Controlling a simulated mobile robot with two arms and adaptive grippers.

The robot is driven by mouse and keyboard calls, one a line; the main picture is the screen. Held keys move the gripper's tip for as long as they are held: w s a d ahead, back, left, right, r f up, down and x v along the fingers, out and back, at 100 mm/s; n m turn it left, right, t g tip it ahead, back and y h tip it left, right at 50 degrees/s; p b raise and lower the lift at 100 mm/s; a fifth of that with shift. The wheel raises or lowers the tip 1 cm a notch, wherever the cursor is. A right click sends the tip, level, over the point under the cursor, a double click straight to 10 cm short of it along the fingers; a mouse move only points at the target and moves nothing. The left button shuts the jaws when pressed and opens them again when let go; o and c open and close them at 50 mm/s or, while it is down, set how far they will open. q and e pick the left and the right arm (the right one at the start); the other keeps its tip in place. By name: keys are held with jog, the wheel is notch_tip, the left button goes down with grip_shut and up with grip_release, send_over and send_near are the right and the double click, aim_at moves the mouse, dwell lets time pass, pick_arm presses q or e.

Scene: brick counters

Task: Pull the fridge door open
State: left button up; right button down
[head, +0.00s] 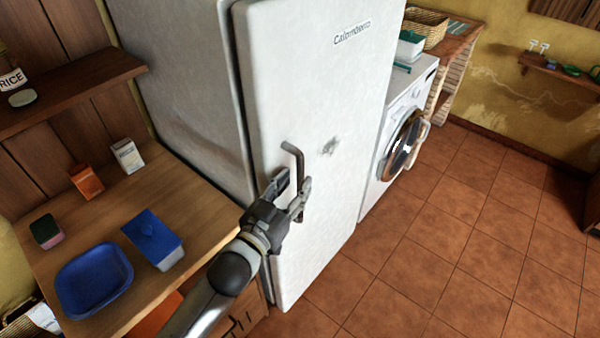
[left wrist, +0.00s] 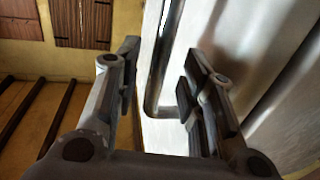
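The white fridge door (head: 315,115) fills the middle of the head view, with a thin dark seam between it and the fridge body (head: 185,75). It looks shut or nearly so. A dark bent bar handle (head: 299,160) stands out from the door. My left gripper (head: 292,186) is at the handle's lower part. In the left wrist view its two fingers (left wrist: 165,85) are apart, with the handle (left wrist: 152,85) running between them and its lower bend showing. I see a gap beside each finger. The handle's contact with the fingers is not visible. My right gripper is not in view.
A wooden counter (head: 190,215) with a blue tray (head: 93,282), a blue-lidded box (head: 155,240) and small cartons stands left of the fridge. A washing machine (head: 405,125) stands to the right. The tiled floor (head: 450,240) in front is clear.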

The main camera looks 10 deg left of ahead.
aim_at(298, 180)
pick_arm(q)
jog(key=shift+x, duration=1.65)
grip_shut()
